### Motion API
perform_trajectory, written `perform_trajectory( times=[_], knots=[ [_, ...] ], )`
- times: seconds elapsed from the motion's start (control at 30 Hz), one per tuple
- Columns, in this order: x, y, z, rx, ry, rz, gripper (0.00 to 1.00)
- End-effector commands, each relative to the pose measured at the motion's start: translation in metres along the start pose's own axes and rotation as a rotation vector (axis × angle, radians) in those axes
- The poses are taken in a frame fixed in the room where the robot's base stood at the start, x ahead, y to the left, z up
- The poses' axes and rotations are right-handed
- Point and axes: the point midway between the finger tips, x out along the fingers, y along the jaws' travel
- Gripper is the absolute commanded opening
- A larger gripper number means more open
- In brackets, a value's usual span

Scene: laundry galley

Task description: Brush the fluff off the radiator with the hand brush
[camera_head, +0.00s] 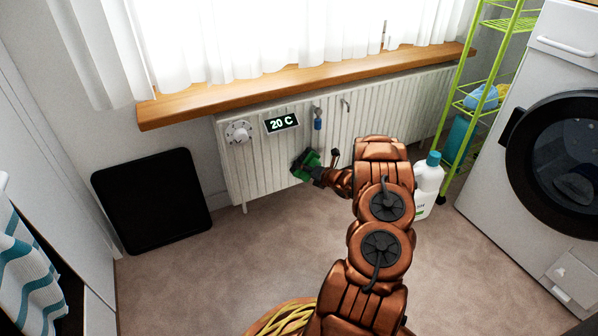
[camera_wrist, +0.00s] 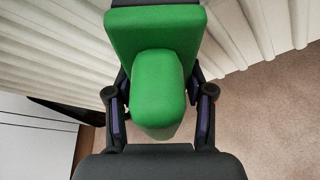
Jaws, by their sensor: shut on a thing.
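The white ribbed radiator (camera_head: 375,113) stands under the window sill, with a dial and a "20 C" display on its front. My gripper (camera_head: 316,173) is at the radiator's lower front, left of its middle. It is shut on the green hand brush (camera_head: 302,167). In the wrist view the brush (camera_wrist: 155,90) sits between my two fingers, its rounded handle toward me and a dark edge at its far end. The radiator's ribs (camera_wrist: 50,50) are close beside it. I cannot tell whether the brush touches the radiator. No fluff can be made out.
A wooden sill (camera_head: 300,82) with white curtains is above. A black panel (camera_head: 152,200) leans on the wall at left. A white bottle (camera_head: 427,185), a green rack (camera_head: 470,95) and a washing machine (camera_head: 550,140) stand at right. A basket (camera_head: 282,318) is at the front.

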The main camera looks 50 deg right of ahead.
Motion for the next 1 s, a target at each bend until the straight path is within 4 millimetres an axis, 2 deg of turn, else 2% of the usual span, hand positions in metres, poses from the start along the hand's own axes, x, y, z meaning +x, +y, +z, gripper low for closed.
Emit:
perform_trajectory(
  times=[1.0],
  knots=[
    [-0.015,-0.038,0.035,-0.001,-0.005,0.0,0.18]
  ],
)
